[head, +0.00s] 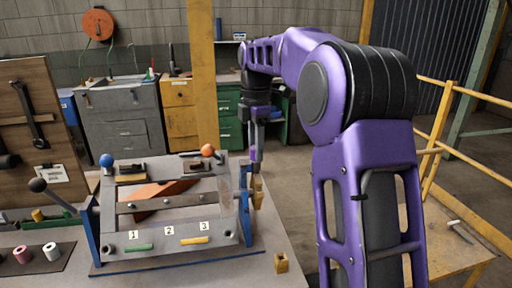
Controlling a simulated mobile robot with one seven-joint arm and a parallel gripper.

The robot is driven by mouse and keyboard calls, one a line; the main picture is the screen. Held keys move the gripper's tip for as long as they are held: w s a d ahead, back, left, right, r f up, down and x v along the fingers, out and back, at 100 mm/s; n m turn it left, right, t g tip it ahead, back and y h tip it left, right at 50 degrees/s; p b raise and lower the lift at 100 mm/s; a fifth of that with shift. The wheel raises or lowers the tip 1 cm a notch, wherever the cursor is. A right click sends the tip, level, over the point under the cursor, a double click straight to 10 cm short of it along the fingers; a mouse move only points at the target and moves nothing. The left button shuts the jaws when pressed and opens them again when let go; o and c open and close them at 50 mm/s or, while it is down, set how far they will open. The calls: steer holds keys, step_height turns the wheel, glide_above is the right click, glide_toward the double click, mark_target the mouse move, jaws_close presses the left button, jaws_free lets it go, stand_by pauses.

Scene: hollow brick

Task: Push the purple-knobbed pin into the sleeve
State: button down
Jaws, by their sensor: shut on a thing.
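My gripper (255,146) points down at the right end of the grey fixture. It is shut on a small purple piece (253,156), which looks like the knob of the purple-knobbed pin. The pin's shaft is too small to make out. A yellow part (257,190) stands just below the gripper, beside the blue upright (244,215) at the fixture's right side. It may be the sleeve, but I cannot tell. I also cannot tell whether the pin touches it.
A small yellow block (281,263) lies on the table at front right. A tool board (45,130) stands left. Rolls (50,250) lie front left.

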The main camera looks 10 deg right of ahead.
steer(key=shift+c, duration=2.2)
jaws_free()
step_height(320, 180, up, 18)
steer(key=p, duration=0.3)
steer(key=shift+f, duration=0.25)
